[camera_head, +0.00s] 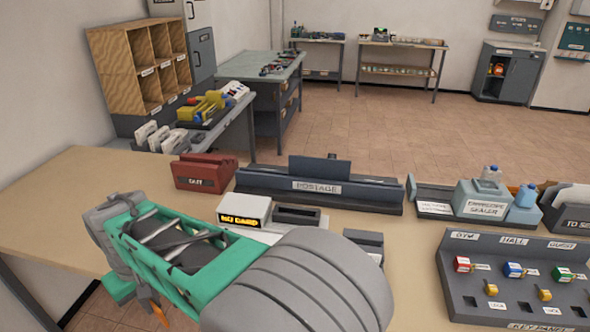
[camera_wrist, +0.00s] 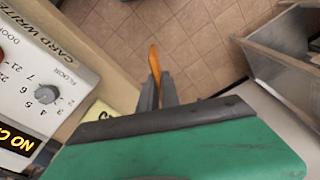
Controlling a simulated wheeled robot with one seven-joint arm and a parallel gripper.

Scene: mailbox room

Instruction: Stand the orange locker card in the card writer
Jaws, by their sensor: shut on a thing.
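The orange locker card (camera_wrist: 155,58) is a thin strip held upright between the fingers of my gripper (camera_wrist: 160,92). In the head view the card (camera_head: 159,313) shows as a small orange sliver below my green wrist, near my gripper (camera_head: 148,298), with floor behind it. My gripper is shut on the card. The card writer (camera_head: 262,231) stands on the table to the right of my gripper, with a lit "NO CARD" display and a dark slotted block (camera_head: 297,214). In the wrist view the writer (camera_wrist: 42,85) is at the left, with its dial and red button. The card is apart from it.
A red "CAFF"-like labelled holder (camera_head: 204,173) and a long postage rack (camera_head: 320,190) stand behind the writer. A key panel (camera_head: 515,280) and an envelope sealer (camera_head: 485,205) are to the right. The table's left part (camera_head: 60,205) is bare.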

